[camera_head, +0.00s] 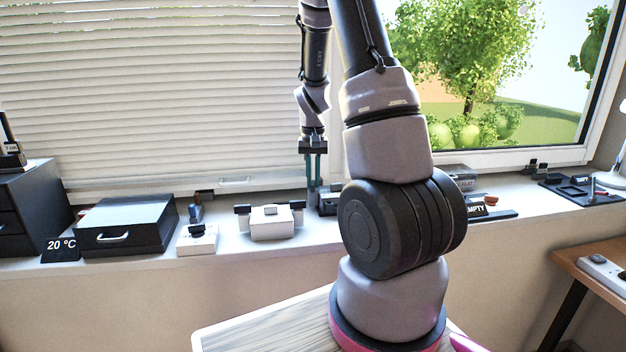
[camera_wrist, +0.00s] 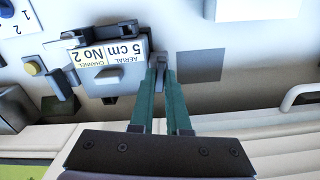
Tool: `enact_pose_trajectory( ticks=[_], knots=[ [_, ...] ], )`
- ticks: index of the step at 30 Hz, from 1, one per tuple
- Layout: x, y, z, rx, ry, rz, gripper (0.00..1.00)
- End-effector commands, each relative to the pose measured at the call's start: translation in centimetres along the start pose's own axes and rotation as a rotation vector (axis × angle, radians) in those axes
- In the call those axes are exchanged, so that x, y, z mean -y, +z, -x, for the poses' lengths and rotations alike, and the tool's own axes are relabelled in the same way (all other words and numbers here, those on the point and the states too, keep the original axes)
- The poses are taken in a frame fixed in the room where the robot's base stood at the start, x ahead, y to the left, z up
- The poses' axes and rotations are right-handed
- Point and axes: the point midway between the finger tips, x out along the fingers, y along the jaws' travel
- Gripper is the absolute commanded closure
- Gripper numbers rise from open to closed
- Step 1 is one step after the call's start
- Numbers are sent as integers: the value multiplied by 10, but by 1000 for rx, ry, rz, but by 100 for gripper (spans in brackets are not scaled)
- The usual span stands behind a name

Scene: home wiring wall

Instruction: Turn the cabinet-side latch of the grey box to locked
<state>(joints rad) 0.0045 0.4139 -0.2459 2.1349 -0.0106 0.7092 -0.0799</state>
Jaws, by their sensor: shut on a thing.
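The light grey box (camera_head: 265,229) stands on the sill left of my gripper, with a dark latch on each side. Its left latch (camera_head: 242,209) is on the side of the dark drawer cabinet (camera_head: 32,210); its right latch is (camera_head: 297,204). Their exact settings are too small to read. Part of a pale box (camera_wrist: 257,8) shows at the top of the wrist view. My gripper (camera_head: 314,188) points down behind and right of the grey box, apart from it. In the wrist view my gripper (camera_wrist: 160,72) is shut on a small grey piece beside the labelled aerial channel (camera_wrist: 108,70).
A black case (camera_head: 124,226) and a small white switch box (camera_head: 197,240) stand to the left. A dark block (camera_head: 327,203) is partly hidden by my arm. Blinds (camera_head: 150,90) rise behind.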

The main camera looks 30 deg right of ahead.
Motion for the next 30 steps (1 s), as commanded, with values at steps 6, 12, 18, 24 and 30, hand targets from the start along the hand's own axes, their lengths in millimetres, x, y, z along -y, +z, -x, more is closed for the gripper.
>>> enact_pose_trajectory(
  ticks=[6,12,18,24,30],
  knots=[
    [0,0,0,0,1,-197,100],
    [0,0,0,-1,1,-387,100],
    [0,0,0,-1,1,-578,100],
    [0,0,0,0,2,-769,100],
    [0,0,0,0,2,-956,100]
  ],
)
